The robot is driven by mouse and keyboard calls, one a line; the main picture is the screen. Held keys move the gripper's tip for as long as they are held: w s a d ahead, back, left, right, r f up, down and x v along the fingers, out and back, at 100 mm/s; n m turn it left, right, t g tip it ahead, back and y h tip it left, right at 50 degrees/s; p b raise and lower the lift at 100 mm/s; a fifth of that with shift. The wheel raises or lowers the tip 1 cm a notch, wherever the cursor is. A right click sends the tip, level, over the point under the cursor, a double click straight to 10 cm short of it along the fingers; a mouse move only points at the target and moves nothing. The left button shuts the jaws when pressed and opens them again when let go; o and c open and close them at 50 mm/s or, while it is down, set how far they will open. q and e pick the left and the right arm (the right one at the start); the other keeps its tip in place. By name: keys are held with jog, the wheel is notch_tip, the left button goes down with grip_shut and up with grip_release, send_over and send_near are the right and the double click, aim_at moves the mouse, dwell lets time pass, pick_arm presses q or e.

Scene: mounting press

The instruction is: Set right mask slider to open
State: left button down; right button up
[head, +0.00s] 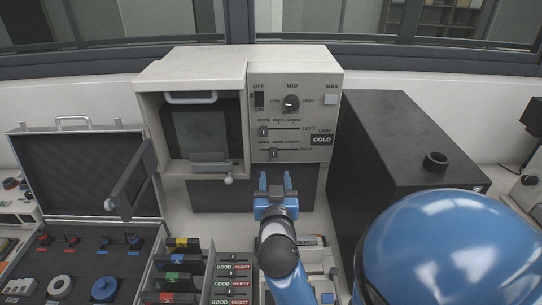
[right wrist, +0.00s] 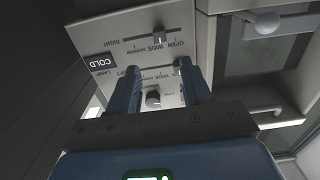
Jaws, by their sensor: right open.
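The mounting press has a pale control panel (head: 320,105) with two mask sliders. The right mask slider (head: 273,153) is the lower one. Its dark knob stands near the WIDE mark, to the right of OPEN. In the right wrist view the panel is upside down, and this slider knob (right wrist: 158,34) shows at the top, beyond my fingers. The left mask slider (head: 263,131) is at OPEN. My right gripper (head: 276,181) is open and empty, just below the panel's lower edge in the head view, apart from the slider knob. My left gripper is not in view.
A dial (head: 291,102) and a COLD lamp (head: 322,140) share the panel. The press's hinged door (head: 131,182) stands open at left. A large black box (head: 400,140) stands at right. Marked racks (head: 233,284) and an open case (head: 75,170) lie at left.

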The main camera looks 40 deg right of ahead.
aim_at(274, 153)
jog(key=p+x, duration=0.1)
jog(key=x, duration=0.9)
jog(key=shift+w+d+p, duration=0.15)
jog(key=shift+p, duration=0.25)
grip_shut()
